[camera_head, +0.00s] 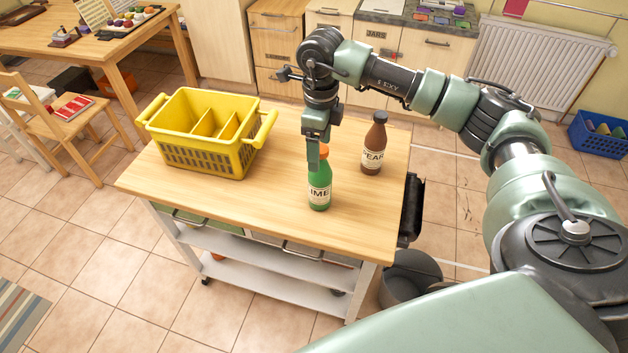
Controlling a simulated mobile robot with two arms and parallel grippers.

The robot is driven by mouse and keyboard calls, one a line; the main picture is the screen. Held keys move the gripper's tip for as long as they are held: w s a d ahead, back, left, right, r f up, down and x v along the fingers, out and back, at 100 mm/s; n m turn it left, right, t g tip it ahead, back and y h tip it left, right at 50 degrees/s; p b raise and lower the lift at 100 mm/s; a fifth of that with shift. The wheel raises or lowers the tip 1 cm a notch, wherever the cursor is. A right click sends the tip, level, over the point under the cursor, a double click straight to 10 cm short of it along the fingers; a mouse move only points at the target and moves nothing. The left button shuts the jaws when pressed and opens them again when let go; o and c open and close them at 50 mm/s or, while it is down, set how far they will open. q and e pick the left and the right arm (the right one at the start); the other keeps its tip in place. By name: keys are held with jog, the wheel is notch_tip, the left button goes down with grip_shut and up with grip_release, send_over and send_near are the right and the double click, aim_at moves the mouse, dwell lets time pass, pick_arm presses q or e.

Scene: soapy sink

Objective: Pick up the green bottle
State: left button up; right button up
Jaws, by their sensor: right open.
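The green bottle (320,190) stands upright on the wooden top of the cart (260,215). It has an orange cap and a pale label with dark letters. My right gripper (314,158) points down from above at the bottle's cap and neck. It is open, with a finger in front of the cap that partly hides it. Whether the finger touches the bottle, I cannot tell. My left gripper is not in view.
A brown bottle (374,145) stands upright to the right of the green one, close to my arm. A yellow divided basket (205,133) stands on the cart's left part. The cart's front top is clear. A grey bin (412,278) is on the floor at right.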

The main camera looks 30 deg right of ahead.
aim_at(321, 163)
jog(key=f+p, duration=0.3)
jog(key=shift+s+d, duration=0.25)
jog(key=shift+w+a+f, duration=0.1)
jog(key=shift+w+f, duration=0.1)
jog(key=shift+f, duration=1.2)
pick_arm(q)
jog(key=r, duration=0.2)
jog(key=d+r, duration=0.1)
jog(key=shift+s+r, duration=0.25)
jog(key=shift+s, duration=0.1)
pick_arm(e)
grip_shut()
jog(key=shift+r, duration=0.1)
